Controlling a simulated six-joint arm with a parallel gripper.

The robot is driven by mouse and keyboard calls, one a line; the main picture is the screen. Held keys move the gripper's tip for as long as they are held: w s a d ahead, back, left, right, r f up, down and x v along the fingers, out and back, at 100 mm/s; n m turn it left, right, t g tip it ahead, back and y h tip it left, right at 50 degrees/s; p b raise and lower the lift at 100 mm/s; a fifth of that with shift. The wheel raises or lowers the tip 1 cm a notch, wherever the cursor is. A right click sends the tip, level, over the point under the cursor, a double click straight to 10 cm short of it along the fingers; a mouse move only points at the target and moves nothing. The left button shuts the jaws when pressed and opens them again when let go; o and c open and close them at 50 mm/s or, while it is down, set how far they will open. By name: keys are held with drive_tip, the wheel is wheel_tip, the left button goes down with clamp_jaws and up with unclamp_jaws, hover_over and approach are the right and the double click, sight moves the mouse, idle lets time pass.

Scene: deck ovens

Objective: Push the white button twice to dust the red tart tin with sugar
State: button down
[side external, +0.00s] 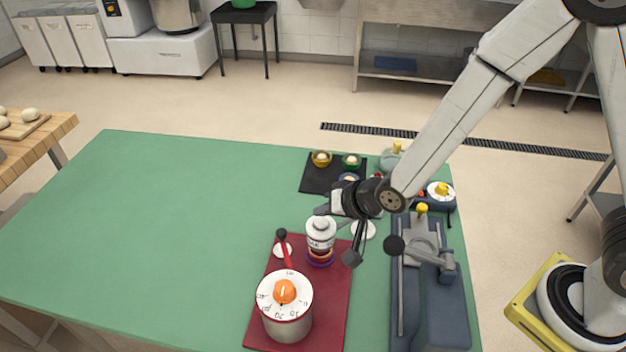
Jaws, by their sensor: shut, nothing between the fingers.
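My gripper (354,255) points down, with its dark fingertips shut and empty above the right edge of the dark red mat, right of the white-topped jar. A round white disc (364,231) lies just behind the fingers, partly hidden. Another white disc (282,251) is on the mat under a red lever with a black knob. I cannot tell which disc, if either, is the white button. The black tray (313,185) holds a yellow tin (321,159), a green tin (351,161) and a partly hidden blue one. A red spot beside my wrist may be the red tart tin.
The dark red mat (338,310) carries a dial timer (285,300) with an orange knob and the white-topped jar (320,232) on coloured rings. A dark blue machine (445,318) with a black ball handle stands right. The green table (150,230) is clear at left.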

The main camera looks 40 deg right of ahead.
sight(325, 224)
drive_tip(key=shift+f, duration=0.9)
idle(1.4)
drive_tip(key=shift+r, duration=0.85)
drive_tip(key=shift+r, duration=0.15)
drive_tip(key=shift+r, duration=2.4)
drive_tip(key=shift+r, duration=0.1)
idle(1.0)
wheel_tip(325, 224, up, 4)
drive_tip(key=shift+f, duration=0.2)
drive_tip(key=shift+f, duration=0.2)
idle(0.3)
